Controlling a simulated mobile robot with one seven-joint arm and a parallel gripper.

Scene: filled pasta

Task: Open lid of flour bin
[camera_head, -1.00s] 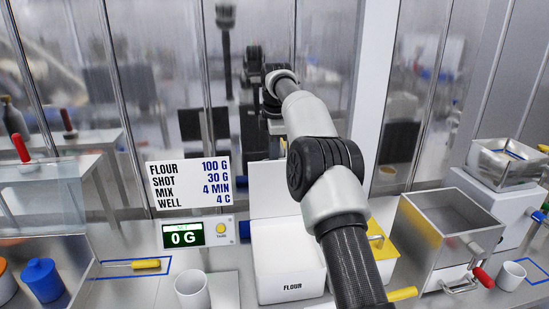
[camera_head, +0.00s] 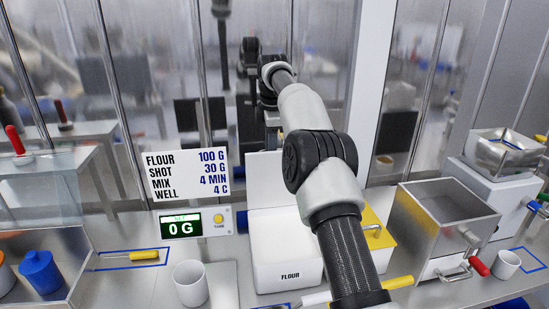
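The flour bin (camera_head: 287,262) is a white box labelled FLOUR on the counter near the middle of the view. A flat white panel (camera_head: 265,178) stands upright behind it and looks like its lid raised. The bin's top is white; I cannot tell its contents. My arm reaches up through the picture just right of the bin, covering part of the panel's and bin's right side. No gripper fingers can be made out, so their place relative to the lid is hidden.
A scale display (camera_head: 181,227) reading 0 G and a white cup (camera_head: 190,284) stand left of the bin. A yellow box (camera_head: 378,236), a yellow-handled tool (camera_head: 398,283) and a steel hopper (camera_head: 440,225) with a red handle are to the right. A recipe sign (camera_head: 186,174) hangs behind.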

